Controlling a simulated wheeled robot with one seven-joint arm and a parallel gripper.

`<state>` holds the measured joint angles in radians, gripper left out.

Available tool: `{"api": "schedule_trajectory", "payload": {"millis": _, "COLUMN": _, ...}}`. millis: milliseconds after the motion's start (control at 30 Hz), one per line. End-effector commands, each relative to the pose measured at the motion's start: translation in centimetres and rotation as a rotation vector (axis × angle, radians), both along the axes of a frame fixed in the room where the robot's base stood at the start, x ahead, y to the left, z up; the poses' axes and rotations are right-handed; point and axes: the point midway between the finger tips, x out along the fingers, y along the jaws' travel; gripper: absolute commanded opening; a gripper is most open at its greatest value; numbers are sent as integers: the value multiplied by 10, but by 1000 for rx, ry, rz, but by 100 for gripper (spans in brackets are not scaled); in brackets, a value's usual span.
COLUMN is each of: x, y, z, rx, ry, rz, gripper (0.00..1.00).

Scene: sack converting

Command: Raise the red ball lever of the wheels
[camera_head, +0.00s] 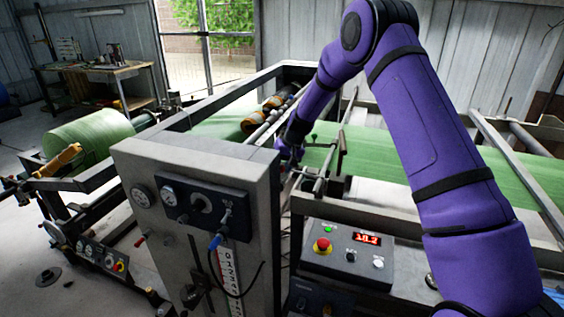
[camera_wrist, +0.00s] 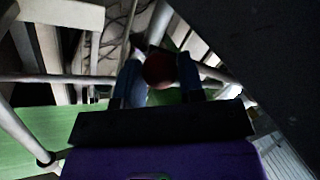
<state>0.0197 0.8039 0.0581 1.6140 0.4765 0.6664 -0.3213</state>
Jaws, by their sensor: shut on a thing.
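In the wrist view the red ball (camera_wrist: 159,70) of the lever sits between the two blue fingers of my gripper (camera_wrist: 160,82), which is shut on it. The picture is dark there, and the ball looks dull red-brown. A pale rod shows just beyond the ball; I cannot tell whether it is the lever's shaft. In the head view my gripper (camera_head: 291,148) is small and low behind the grey control cabinet, near the rollers and the green web. The ball is hidden there by my arm and the cabinet.
The grey cabinet (camera_head: 150,165) with gauges stands close in front of my gripper. A control panel (camera_head: 345,250) with a red stop button is below my arm. Metal rails and rollers surround the green web (camera_head: 365,160). A green roll (camera_head: 88,138) is at the left.

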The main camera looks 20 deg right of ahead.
Motion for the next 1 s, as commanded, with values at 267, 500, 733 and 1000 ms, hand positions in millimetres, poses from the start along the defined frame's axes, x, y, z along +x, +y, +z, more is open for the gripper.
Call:
{"api": "schedule_trajectory", "payload": {"millis": 267, "x": 4, "y": 7, "z": -40, "rx": 39, "ry": -27, "rz": 0, "gripper": 0}}
{"api": "schedule_trajectory", "payload": {"millis": 500, "x": 5, "y": 8, "z": -47, "rx": 37, "ry": -27, "rz": -1, "gripper": 0}}
{"api": "schedule_trajectory", "payload": {"millis": 733, "x": 4, "y": 7, "z": -47, "rx": 36, "ry": -24, "rz": -1, "gripper": 50}}
{"api": "schedule_trajectory", "payload": {"millis": 1000, "x": 5, "y": 8, "z": -45, "rx": 37, "ry": -28, "rz": -1, "gripper": 60}}
